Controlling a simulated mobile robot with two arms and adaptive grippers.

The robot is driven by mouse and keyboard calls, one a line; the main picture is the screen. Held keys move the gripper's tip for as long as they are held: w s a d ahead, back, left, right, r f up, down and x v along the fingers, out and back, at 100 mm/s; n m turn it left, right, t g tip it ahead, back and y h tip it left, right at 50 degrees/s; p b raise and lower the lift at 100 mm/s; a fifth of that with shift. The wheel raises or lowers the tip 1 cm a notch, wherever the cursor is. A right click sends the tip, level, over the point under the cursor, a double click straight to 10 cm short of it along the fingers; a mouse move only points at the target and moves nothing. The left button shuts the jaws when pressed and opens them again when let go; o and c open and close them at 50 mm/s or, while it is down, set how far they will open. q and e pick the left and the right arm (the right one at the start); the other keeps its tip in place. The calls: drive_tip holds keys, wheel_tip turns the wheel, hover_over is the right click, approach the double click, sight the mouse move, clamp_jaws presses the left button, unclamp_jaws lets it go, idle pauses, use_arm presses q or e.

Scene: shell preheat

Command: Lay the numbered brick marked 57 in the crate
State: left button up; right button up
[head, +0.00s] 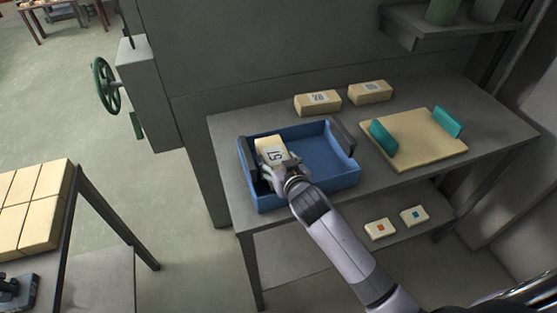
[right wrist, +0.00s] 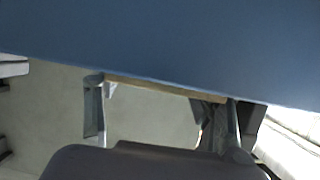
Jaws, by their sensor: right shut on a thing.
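The cream brick marked 57 (head: 270,149) is at the left part of the blue crate (head: 335,172), tilted, with its number facing up. My right gripper (head: 274,168) is shut on its near end. I cannot tell whether the brick touches the crate floor. In the right wrist view a thin tan edge of the brick (right wrist: 165,88) shows between the fingers of the gripper (right wrist: 163,108), and blue fills the upper part. My left gripper is not in view.
Bricks marked 78 (head: 318,102) and another number, hard to read (head: 371,91), lie behind the crate on the grey table (head: 225,130). A tan board (head: 420,140) with teal end pieces lies to the right. Two small marked blocks (head: 380,228) (head: 414,215) lie on the lower shelf.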

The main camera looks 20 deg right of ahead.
drive_tip(key=shift+f, duration=0.1)
drive_tip(key=o, duration=1.2)
drive_tip(key=shift+r, duration=0.45)
drive_tip(key=shift+s+r, duration=0.2)
drive_tip(key=b+v, duration=0.1)
drive_tip(key=v, duration=1)
drive_tip(key=shift+s+b, duration=0.3)
drive_tip(key=shift+s, duration=0.05)
